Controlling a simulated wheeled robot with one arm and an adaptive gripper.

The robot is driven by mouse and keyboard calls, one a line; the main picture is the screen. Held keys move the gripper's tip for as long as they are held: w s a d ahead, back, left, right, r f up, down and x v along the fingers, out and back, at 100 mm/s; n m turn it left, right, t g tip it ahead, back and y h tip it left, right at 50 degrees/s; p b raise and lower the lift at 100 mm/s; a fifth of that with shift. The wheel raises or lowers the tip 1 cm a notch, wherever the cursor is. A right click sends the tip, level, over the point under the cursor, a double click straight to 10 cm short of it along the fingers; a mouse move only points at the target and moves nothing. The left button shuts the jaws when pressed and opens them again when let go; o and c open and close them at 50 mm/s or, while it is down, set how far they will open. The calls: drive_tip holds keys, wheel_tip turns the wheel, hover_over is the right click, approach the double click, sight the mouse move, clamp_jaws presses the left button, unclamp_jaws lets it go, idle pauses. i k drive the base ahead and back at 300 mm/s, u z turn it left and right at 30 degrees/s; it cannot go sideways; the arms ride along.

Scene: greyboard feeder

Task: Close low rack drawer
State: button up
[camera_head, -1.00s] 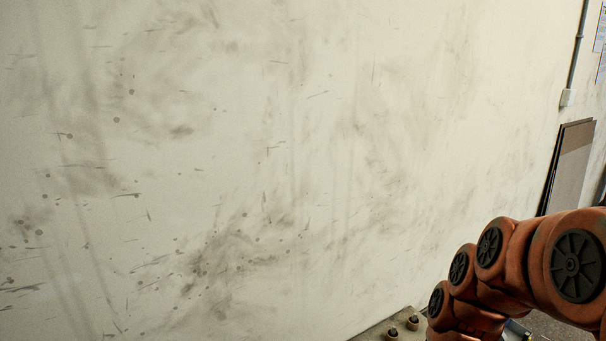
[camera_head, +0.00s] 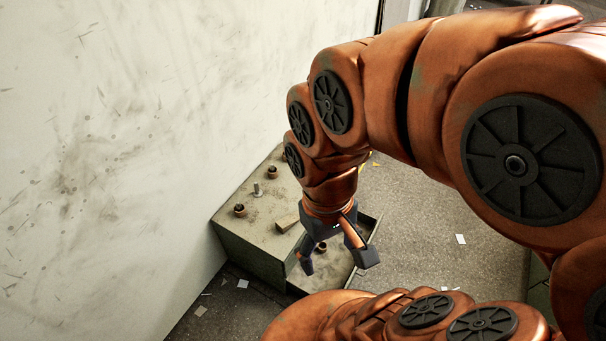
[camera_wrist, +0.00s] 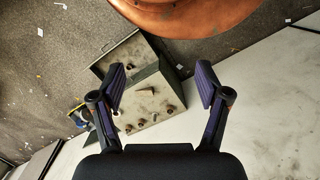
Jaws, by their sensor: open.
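The low rack (camera_head: 250,225) is a worn grey-green metal box against the wall. Its drawer (camera_head: 372,232) stands pulled out on the side away from the wall, partly hidden by my gripper. In the wrist view the rack (camera_wrist: 157,92) is below the jaws, and the open drawer (camera_wrist: 103,66) extends to the upper left with a small dark item inside. My gripper (camera_head: 337,262) points down with its fingers spread and empty, overlapping the drawer in the head view. It also shows in the wrist view (camera_wrist: 161,78). I cannot tell whether it touches the drawer.
Several small rusty cups (camera_head: 240,210) and a wooden block (camera_head: 287,223) sit on the rack top. The stained white wall (camera_head: 110,130) borders the rack. Concrete floor (camera_head: 440,230) with paper scraps lies open to the right. A blue and yellow object (camera_wrist: 80,116) stands near the rack.

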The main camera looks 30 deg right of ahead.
sight(335, 268)
drive_tip(key=z, duration=1.1)
drive_tip(key=k, duration=1.4)
drive_tip(key=u, duration=1.1)
